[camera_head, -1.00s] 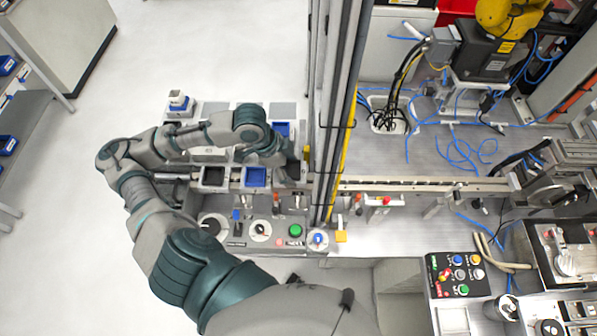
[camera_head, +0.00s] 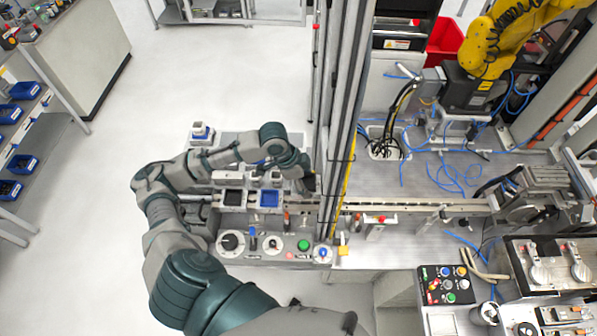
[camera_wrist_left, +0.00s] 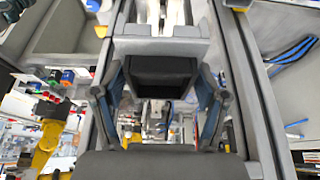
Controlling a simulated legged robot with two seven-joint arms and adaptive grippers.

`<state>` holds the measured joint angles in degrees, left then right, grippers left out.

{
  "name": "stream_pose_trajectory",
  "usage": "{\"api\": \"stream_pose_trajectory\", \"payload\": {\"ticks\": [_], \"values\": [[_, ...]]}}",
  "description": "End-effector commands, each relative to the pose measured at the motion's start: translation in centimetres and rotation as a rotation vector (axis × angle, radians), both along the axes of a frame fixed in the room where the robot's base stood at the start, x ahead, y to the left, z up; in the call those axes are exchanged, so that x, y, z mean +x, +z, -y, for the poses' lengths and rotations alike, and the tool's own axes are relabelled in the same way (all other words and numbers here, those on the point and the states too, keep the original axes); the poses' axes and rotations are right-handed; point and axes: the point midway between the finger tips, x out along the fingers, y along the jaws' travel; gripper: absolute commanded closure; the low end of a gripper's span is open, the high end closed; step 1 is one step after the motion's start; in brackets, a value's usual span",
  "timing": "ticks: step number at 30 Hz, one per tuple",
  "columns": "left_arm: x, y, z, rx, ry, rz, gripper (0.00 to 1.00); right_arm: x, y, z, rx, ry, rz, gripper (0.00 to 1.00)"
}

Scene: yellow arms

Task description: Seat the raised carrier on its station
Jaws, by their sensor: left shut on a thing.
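My left gripper (camera_head: 307,184) is at the right end of the small bench, beside the upright frame posts. In the left wrist view its two fingers (camera_wrist_left: 160,98) stand on either side of a dark grey block-shaped carrier (camera_wrist_left: 160,76) and are shut on it. In the head view the held carrier is mostly hidden by the gripper. A tray with a black inside (camera_head: 233,198) and a blue tray (camera_head: 269,198) sit side by side on the bench line, left of the gripper. I cannot tell which spot is the station. My right gripper is not in view.
Tall grey posts with a yellow strip (camera_head: 341,190) rise just right of the gripper. A conveyor rail (camera_head: 415,207) runs right from there. A knob and button panel (camera_head: 265,245) lies in front of the trays. A yellow robot arm (camera_head: 505,45) stands at the back right.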

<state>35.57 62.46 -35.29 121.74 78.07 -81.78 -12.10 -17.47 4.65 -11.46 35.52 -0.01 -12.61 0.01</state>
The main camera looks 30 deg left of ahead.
Motion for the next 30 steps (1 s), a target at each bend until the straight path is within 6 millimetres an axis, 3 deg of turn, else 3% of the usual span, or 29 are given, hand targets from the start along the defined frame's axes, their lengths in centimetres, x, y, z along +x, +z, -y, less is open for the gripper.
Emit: {"api": "stream_pose_trajectory", "payload": {"ticks": [1, 6, 15, 24, 30], "values": [[0.3, -0.2, 0.0, 0.003, -0.002, -0.003, 0.76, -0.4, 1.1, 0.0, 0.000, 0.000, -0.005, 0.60], [0.6, -1.9, -0.4, 0.011, -0.007, 0.001, 0.76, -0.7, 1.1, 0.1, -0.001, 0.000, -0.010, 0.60], [0.5, -4.1, -0.4, 0.010, -0.007, 0.003, 0.76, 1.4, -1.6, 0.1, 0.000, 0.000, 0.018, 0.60], [0.5, -7.1, -0.2, 0.012, -0.007, 0.003, 0.76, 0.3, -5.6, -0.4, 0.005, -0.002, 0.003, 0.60], [0.5, -8.1, -0.1, 0.013, -0.007, 0.000, 0.76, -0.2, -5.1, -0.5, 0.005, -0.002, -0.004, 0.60]]}}
